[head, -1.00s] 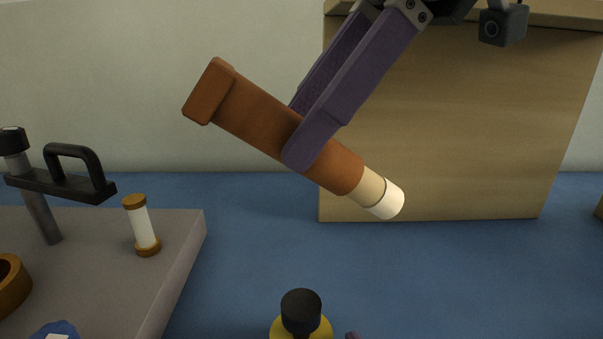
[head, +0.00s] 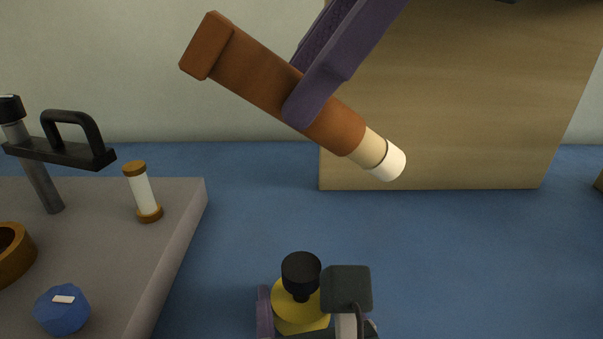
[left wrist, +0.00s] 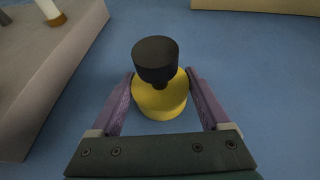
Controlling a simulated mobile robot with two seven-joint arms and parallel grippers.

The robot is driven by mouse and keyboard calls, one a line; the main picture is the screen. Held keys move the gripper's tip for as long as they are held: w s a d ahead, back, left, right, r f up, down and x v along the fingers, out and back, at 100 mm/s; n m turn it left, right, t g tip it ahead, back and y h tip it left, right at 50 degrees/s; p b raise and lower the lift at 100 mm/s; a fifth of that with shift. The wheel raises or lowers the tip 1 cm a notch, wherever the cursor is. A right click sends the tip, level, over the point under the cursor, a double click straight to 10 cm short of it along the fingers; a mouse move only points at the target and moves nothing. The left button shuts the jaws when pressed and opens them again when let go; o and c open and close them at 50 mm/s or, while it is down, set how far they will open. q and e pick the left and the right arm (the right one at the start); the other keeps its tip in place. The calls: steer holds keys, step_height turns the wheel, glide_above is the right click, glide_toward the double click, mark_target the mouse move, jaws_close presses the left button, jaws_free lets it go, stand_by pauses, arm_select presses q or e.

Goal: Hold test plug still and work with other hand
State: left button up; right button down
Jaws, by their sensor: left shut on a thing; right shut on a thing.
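The yellow test plug (head: 300,315) with a black round knob (head: 301,270) on top is at the bottom of the head view. My left gripper (left wrist: 161,92) is shut on its yellow body (left wrist: 160,104), with one purple finger on each side. My right gripper (head: 305,105) comes in from the top and is shut on a brown-orange cylindrical tool (head: 262,80). The tool is held tilted, its wider end at upper left and its cream and white tip (head: 388,163) at lower right. The tool appears apart from the plug, above it in the picture.
A grey block (head: 110,240) at left bears a small white cylinder (head: 144,193) with brown ends, a black handle on a post (head: 62,152), a brown ring (head: 14,255) and a blue faceted knob (head: 62,310). A wooden box (head: 450,120) stands behind. Blue surface between is clear.

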arm_select(q)
steer(key=c, duration=0.7)
arm_select(e)
steer(key=s+d+f+n+h, duration=0.2)
steer(key=d+f+n, duration=0.3)
steer(key=f+n, duration=0.2)
steer(key=s+d+f+n+t+h, duration=0.1)
steer(key=d+f+n, duration=0.4)
steer(key=n, duration=0.6)
steer(key=s+d+f+n+h, duration=0.4)
steer(key=s+d+f+n, duration=0.1)
steer(key=f+n, duration=0.4)
steer(key=shift+s+d+f+n, duration=0.1)
steer(key=shift+d+f+n, duration=0.2)
steer(key=shift+d+f, duration=0.15)
steer(key=shift+a+f+t, duration=0.1)
steer(key=shift+a+t, duration=0.15)
steer(key=shift+t, duration=0.05)
steer(key=shift+w+a, duration=0.4)
steer(key=shift+a, duration=0.25)
steer(key=shift+w+a, duration=0.4)
steer(key=shift+a, duration=0.3)
steer(key=shift+w+a, duration=0.4)
steer(key=shift+a, duration=0.25)
